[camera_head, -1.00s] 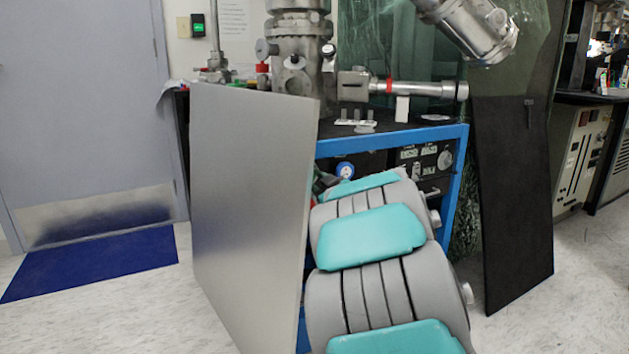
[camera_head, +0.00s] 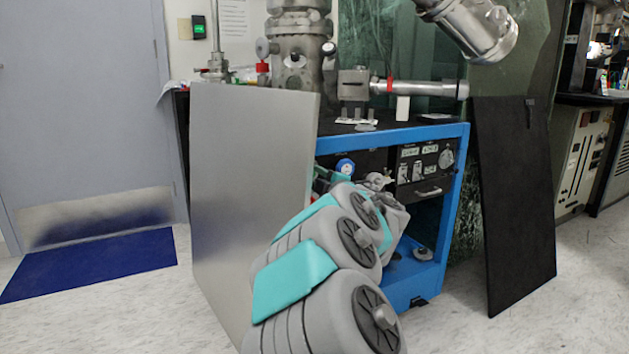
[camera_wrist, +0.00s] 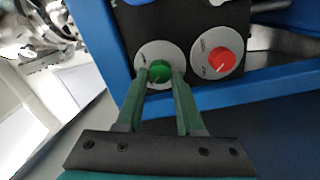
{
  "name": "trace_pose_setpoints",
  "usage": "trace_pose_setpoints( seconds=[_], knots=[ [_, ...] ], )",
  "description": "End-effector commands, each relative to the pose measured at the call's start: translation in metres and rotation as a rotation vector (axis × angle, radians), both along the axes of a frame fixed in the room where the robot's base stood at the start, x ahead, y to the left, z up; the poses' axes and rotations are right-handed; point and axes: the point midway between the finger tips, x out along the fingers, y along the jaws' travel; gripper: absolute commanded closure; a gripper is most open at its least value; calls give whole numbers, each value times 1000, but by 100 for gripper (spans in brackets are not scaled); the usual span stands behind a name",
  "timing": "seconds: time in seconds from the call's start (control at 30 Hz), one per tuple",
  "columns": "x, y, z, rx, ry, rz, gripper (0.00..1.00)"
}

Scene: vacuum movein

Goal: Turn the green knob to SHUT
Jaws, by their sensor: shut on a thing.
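The green knob (camera_wrist: 160,72) sits on a round light plate on a black panel, in the upper middle of the wrist view. My gripper (camera_wrist: 161,76) has its two green fingers on either side of the knob and is shut on it. The fingers partly cover the plate, and its lettering is too small to read. In the head view my arm reaches in front of the blue-framed cabinet (camera_head: 420,140). The green knob is hidden there behind my arm and the silver panel.
A red knob (camera_wrist: 221,60) on its own plate is just right of the green one. A silver panel (camera_head: 250,180) stands left of my arm. A black panel (camera_head: 515,200) leans at the right. Steel vacuum parts (camera_head: 300,50) stand on the cabinet. Open floor lies at the left.

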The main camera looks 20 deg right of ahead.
Motion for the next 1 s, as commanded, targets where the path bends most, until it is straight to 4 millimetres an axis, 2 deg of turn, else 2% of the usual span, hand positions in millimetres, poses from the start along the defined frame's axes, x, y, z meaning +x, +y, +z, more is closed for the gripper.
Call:
trace_pose_setpoints(
  seconds=[0.3, 0.83, 0.87, 1.0],
  knots=[
    [0, 1, -2, -117, -1, 3, 100],
    [0, 1, -2, -137, -1, 3, 100],
    [0, 1, -2, -137, -1, 3, 61],
    [0, 1, -1, -136, -2, 3, 45]
  ],
)
